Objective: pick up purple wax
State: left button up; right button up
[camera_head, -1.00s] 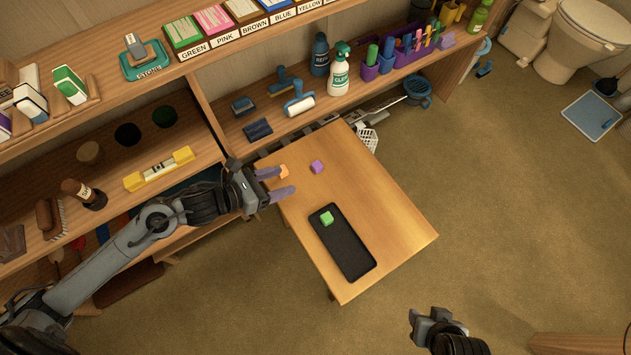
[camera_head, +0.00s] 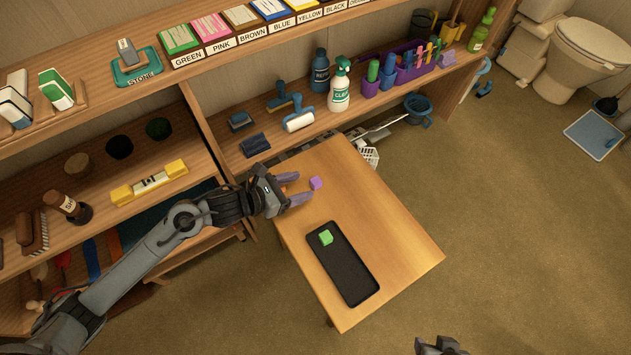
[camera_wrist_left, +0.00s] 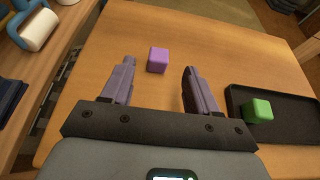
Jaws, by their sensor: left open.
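The purple wax (camera_head: 316,183) is a small cube on the wooden table (camera_head: 390,235), near its back left part. In the left wrist view the purple wax (camera_wrist_left: 157,60) lies just beyond the fingertips, between their lines, apart from both. My left gripper (camera_head: 295,188) is open and low over the table's left edge, its fingers pointing at the cube.
A black tray (camera_head: 352,277) with a green cube (camera_head: 326,237) in it lies on the table right of the left gripper. Shelves with a yellow level (camera_head: 149,183), a roller (camera_head: 299,119) and a spray bottle (camera_head: 340,88) stand behind. The table's right part is clear.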

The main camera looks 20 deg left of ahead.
aim_at(314, 181)
pick_arm(q)
jog(key=x, duration=0.5)
jog(key=shift+r, duration=0.1)
grip_shut()
